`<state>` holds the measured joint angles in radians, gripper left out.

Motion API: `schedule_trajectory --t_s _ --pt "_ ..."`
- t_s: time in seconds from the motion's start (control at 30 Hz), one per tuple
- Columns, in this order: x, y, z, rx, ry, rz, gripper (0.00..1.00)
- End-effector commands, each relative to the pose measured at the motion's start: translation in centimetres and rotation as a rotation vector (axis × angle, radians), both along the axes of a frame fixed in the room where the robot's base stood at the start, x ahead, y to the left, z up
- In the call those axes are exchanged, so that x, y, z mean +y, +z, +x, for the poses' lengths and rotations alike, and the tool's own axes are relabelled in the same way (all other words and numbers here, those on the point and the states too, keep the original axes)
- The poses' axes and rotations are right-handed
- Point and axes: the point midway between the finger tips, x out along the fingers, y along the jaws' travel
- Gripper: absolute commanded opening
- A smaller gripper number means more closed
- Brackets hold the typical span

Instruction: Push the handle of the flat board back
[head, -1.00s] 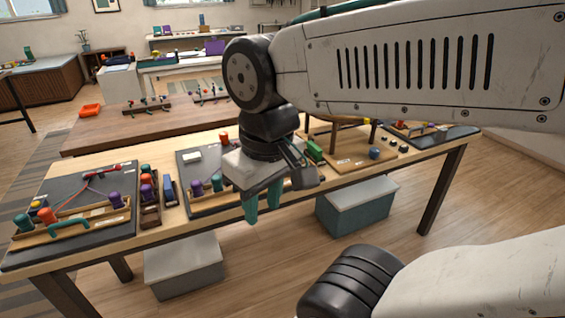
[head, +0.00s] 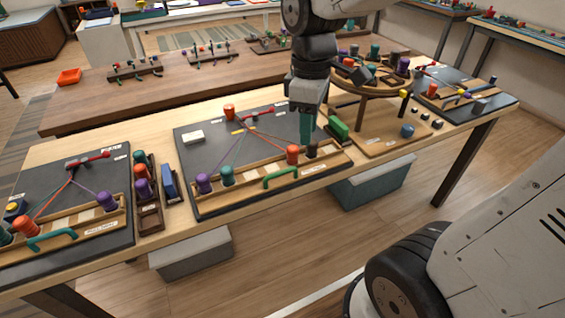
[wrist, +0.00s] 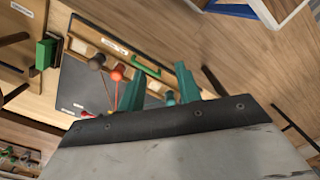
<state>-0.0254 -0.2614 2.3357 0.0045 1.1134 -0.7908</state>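The handle also shows in the wrist view (wrist: 146,66). The left board (head: 40,187) has a teal handle (head: 52,240). Their labels are too small to read, so I cannot tell which is the flat one. My gripper (head: 307,138) points down over the right part of the middle board, behind the green handle and apart from it. Its teal fingers (wrist: 200,82) look slightly parted in the wrist view, with nothing between them.
An orange peg (head: 292,154) and a brown peg (head: 311,150) stand on the rail near my gripper. A green block (head: 338,129) and a round wooden stand (head: 365,88) are to the right. Cords stretch across the middle board.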

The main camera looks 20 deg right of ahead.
Motion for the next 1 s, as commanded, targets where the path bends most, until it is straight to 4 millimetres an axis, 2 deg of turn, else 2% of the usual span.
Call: schedule_trajectory --t_s 0.03,0.2,0.4,0.57,1.0 --pt "0.2 -1.4 1.9 0.033 0.104 0.006 0.34" --pt "0.9 -5.6 7.0 0.094 0.44 0.04 0.34" --pt "1.4 -9.4 10.2 0.134 0.686 0.078 0.34" --pt "1.5 -10.8 10.9 0.142 0.753 0.089 0.34" --pt "1.5 -17.0 9.7 0.144 0.756 0.09 0.34"
